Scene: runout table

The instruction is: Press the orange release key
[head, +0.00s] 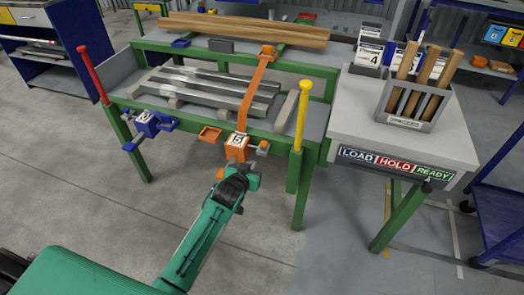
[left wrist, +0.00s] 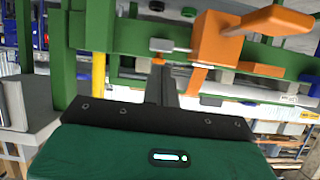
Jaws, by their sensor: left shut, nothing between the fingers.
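The orange unit (head: 236,149), a block with a white number label, sits on the green table's front rail. It also shows in the left wrist view (left wrist: 214,38). A small orange key (head: 263,147) sticks out at its right in the head view; in the left wrist view a small orange piece (left wrist: 158,61) shows below a grey block, close to the fingertips. My left gripper (head: 243,166) is shut and empty, just in front of and below the orange unit. Its fingers (left wrist: 163,72) partly hide what lies beyond; I cannot tell whether they touch the key. My right gripper is out of view.
A blue unit (head: 147,122) is further left. Yellow post (head: 303,105) and side table (head: 400,130) stand right. Floor in front is open.

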